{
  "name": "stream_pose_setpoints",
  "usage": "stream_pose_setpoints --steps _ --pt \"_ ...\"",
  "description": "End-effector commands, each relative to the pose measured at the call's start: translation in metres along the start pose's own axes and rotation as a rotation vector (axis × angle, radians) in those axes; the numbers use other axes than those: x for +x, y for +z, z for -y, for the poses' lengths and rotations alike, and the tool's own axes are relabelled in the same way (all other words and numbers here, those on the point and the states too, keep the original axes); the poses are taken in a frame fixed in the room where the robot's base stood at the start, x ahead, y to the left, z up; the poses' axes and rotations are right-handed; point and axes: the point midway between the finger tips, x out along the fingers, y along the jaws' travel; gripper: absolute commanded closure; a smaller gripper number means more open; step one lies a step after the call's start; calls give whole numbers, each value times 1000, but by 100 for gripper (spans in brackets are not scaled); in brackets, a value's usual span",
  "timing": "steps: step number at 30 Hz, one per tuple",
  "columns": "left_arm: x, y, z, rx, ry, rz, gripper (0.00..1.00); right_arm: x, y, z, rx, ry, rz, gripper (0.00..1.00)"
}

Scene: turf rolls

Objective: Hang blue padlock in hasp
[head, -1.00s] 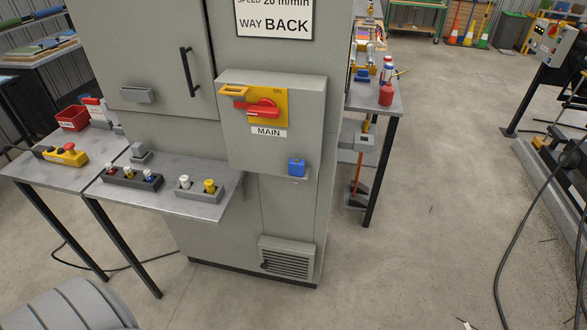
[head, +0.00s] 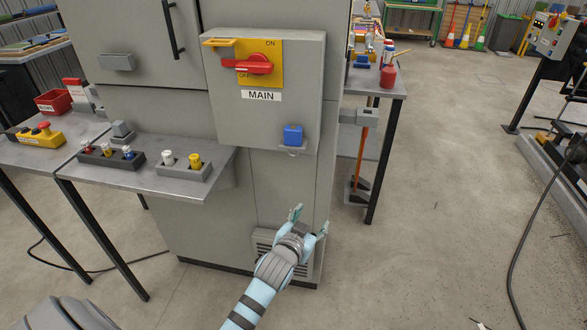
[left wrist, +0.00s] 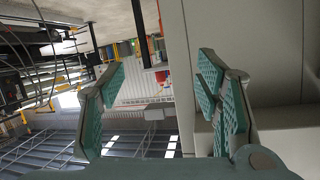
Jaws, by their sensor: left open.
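The blue padlock (head: 292,135) sits on a small holder at the lower right of the grey MAIN switch box (head: 222,105). Its shackle cannot be made out. A yellow plate (head: 273,48) on the box carries a red switch handle (head: 254,65), lying about level. A yellow tab (head: 218,42) at the box's upper left looks like the hasp; nothing blue hangs there. My left gripper (head: 310,218) is open and empty, below the padlock and apart from it. Its spread fingers also show in the left wrist view (left wrist: 160,72), with no padlock between them. My right gripper is out of view.
A metal shelf (head: 140,178) with holders of small parts juts out left of the box. A grey bracket (head: 361,116) and a side table (head: 400,90) with a red container (head: 388,76) stand to the right. The floor (head: 430,220) at right is mostly open.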

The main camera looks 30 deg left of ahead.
Motion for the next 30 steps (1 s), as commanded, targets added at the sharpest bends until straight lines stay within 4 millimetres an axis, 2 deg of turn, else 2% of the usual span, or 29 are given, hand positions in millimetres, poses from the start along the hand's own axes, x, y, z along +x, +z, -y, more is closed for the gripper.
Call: stream_pose_setpoints --steps 1,2,3,6,8,9,11,18,25,30 --pt "-13 -51 12 -23 -45 -129 42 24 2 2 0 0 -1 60" --pt "-30 -85 22 -40 -75 -194 42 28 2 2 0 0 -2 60" --pt "-56 -122 35 -68 -112 -267 42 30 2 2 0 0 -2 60" --pt "-112 -173 61 -136 -183 -362 42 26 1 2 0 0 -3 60" --pt "-132 -182 71 -172 -210 -373 42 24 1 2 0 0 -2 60" --pt "-133 -179 75 -191 -223 -353 42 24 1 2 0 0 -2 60" --pt "-122 -174 77 -205 -227 -323 42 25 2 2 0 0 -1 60" --pt "-65 -189 94 -209 -228 -321 42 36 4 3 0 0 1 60" --pt "-33 -196 104 -209 -227 -320 42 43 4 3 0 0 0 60" --pt "-3 -202 115 -211 -225 -321 42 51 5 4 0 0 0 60"
